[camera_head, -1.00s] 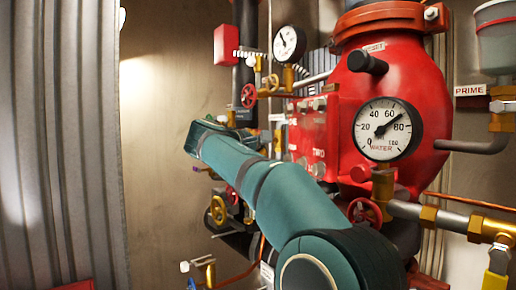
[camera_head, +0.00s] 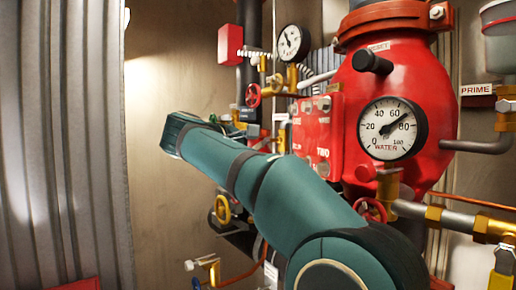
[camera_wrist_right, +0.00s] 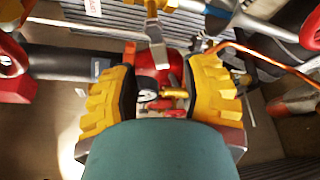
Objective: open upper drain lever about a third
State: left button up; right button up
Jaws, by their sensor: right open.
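My right arm crosses the head view from the lower right; its gripper is hidden there. In the right wrist view my right gripper (camera_wrist_right: 160,92) has its two yellow fingers spread apart, with nothing held between them. A brass fitting with a flat grey lever (camera_wrist_right: 157,52) shows just beyond the fingers, near the top middle; I cannot tell whether it is the upper drain lever. In the head view a small brass valve with a white-tipped end (camera_head: 205,267) sits low left of my arm. My left gripper is not in view.
A red valve body (camera_head: 440,110) with a water gauge (camera_head: 392,128) stands to the right of my arm. A yellow handwheel (camera_head: 222,209) is below my forearm and a red handwheel (camera_head: 253,96) above it. A corrugated panel (camera_head: 70,150) stands at the left, with bare wall beside it.

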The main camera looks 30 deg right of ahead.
jog(key=v, duration=0.5)
jog(key=shift+s+a, duration=0.15)
jog(key=shift+a, duration=0.2)
